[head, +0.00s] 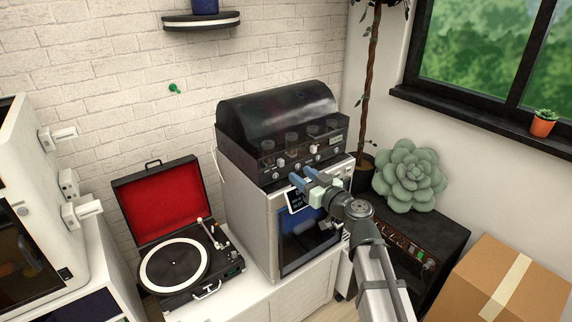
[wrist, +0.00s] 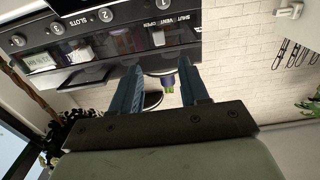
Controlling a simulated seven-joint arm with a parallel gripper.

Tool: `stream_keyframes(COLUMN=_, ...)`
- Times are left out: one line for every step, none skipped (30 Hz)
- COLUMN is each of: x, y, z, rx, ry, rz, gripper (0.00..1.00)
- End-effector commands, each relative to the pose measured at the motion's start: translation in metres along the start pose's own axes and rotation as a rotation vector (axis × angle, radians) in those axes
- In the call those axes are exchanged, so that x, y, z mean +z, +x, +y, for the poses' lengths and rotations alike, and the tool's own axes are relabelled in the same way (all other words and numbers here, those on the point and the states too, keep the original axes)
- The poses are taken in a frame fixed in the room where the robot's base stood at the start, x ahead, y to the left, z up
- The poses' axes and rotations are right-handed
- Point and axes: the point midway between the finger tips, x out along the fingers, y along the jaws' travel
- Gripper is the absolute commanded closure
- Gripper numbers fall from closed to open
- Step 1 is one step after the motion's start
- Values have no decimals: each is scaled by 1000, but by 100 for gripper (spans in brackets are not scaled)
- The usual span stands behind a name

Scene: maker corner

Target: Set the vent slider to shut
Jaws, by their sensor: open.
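The black machine (head: 275,115) with a domed top stands on a grey-and-white cabinet. Its front panel (wrist: 120,38) crosses the top of the wrist view and carries a SHUT / VENT / OPEN label. A small pale block by that label (wrist: 158,38) looks like the vent slider; I cannot tell which end of its travel it is at. My gripper (head: 301,175) is open, with its blue fingers in front of the panel's lower edge. In the wrist view the fingers (wrist: 160,66) are apart with nothing gripped between them, short of the pale block.
Round numbered knobs (wrist: 105,15) and a SLOTS label sit along the same panel. An open record player (head: 176,262) stands to the left. A succulent (head: 409,176) on a black amplifier and a cardboard box (head: 515,280) are on the right.

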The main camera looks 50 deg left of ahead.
Motion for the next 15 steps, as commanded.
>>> stream_keyframes(x=0, y=13, z=1, rx=-1, ry=0, rz=0, gripper=55)
stream_keyframes(x=0, y=18, z=1, rx=-1, ry=0, rz=0, gripper=55)
stream_keyframes(x=0, y=25, z=2, rx=-1, ry=0, rz=0, gripper=55)
stream_keyframes(x=0, y=30, z=2, rx=-1, ry=0, rz=0, gripper=55)
stream_keyframes(x=0, y=36, z=1, rx=-2, ry=1, rz=0, gripper=55)
stream_keyframes(x=0, y=42, z=1, rx=-2, ry=1, rz=-1, gripper=55)
stream_keyframes(x=0, y=47, z=1, rx=-1, ry=1, rz=0, gripper=55)
stream_keyframes(x=0, y=51, z=1, rx=-1, ry=1, rz=0, gripper=55)
stream_keyframes(x=0, y=57, z=1, rx=-1, ry=1, rz=0, gripper=55)
stream_keyframes(x=0, y=61, z=1, rx=-1, ry=1, rz=-1, gripper=55)
stream_keyframes(x=0, y=64, z=1, rx=-1, ry=1, rz=-1, gripper=55)
stream_keyframes(x=0, y=68, z=1, rx=-1, ry=1, rz=-1, gripper=55)
stream_keyframes(x=0, y=71, z=1, rx=-1, ry=1, rz=-1, gripper=55)
stream_keyframes(x=0, y=74, z=1, rx=-1, ry=1, rz=-1, gripper=55)
stream_keyframes(x=0, y=77, z=1, rx=-1, ry=1, rz=-1, gripper=55)
